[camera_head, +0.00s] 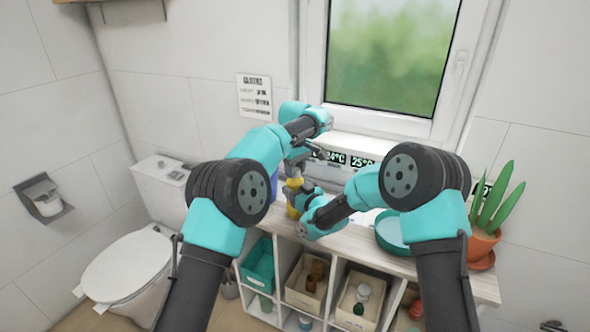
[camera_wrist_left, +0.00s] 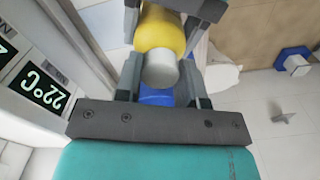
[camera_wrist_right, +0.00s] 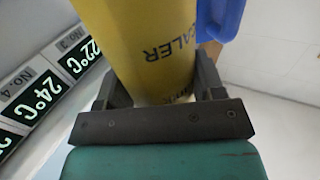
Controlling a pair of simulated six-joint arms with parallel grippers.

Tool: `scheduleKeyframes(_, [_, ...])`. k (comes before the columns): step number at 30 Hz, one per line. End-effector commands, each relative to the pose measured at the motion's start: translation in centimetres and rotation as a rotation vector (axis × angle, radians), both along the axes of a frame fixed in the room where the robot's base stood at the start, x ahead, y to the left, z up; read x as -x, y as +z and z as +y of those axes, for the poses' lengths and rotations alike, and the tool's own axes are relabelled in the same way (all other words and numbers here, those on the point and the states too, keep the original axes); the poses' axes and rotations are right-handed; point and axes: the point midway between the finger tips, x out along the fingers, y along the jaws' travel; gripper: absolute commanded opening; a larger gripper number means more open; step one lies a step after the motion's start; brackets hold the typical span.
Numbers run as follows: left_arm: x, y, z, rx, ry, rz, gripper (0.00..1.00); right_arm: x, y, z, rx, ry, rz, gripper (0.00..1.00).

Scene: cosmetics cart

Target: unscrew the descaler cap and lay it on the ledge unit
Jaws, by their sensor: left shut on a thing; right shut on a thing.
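The yellow descaler bottle (camera_head: 292,211) stands upright at the shelf unit's back edge, partly hidden by my arms. My right gripper (camera_wrist_right: 155,95) is shut around its lower body, and the dark "SCALER" lettering shows in the right wrist view. My left gripper (camera_wrist_left: 168,20) reaches the bottle's top from above and is shut there. Its fingers flank the rounded yellow top piece (camera_wrist_left: 160,28), which has a pale grey tip (camera_wrist_left: 163,72). I take this as the cap; its seam with the bottle is hidden. The ledge unit cannot be picked out for certain.
A blue container (camera_wrist_right: 220,15) stands close beside the bottle. Digital temperature displays (camera_head: 362,162) line the back under the window. A teal bowl (camera_head: 388,232) and a potted plant (camera_head: 484,240) stand on the right of the shelf unit (camera_head: 455,283). A toilet (camera_head: 130,265) is at left.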

Motion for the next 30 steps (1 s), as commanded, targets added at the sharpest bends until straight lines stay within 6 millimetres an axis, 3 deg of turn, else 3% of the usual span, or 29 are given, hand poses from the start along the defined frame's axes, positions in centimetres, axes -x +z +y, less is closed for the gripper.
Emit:
scheduleKeyframes(17, [0.0,0.1,0.0,0.0,-0.003,0.0,0.08,0.0,0.0,0.0,0.0,0.0,0.0,0.0])
scheduleKeyframes(30, [0.0,1.2,0.0,0.0,-0.003,-0.001,0.08,0.0,0.0,0.0,0.0,0.0,0.0,0.0])
